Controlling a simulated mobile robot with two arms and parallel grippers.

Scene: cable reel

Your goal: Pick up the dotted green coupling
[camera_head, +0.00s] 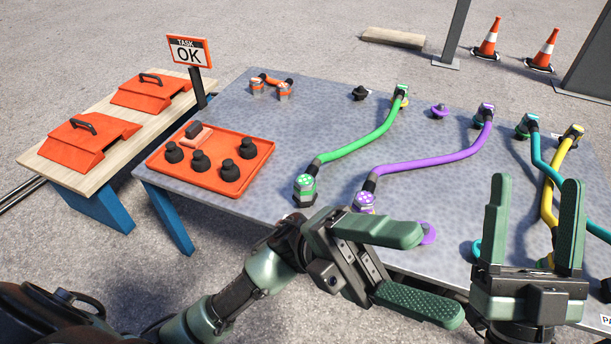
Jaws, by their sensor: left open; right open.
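The dotted green coupling (305,188) stands upright on the near part of the grey table (235,108), at the near end of the green cable (358,142). Light dots show on its green body above a dark base. The cable's far end has another green coupling (401,94), too small to tell its pattern. My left gripper (430,268) is open and empty, with its fingers pointing right, nearer to the camera and to the right of the dotted green coupling. My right gripper (535,195) is open and empty at the lower right, fingers pointing up, in front of the table's right part.
A purple cable (430,163) with a dotted purple coupling (364,202) lies just right of the green one. Teal (542,163) and yellow (556,172) cables are further right, partly hidden by my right gripper. An orange tray (255,140) with several black caps is left.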

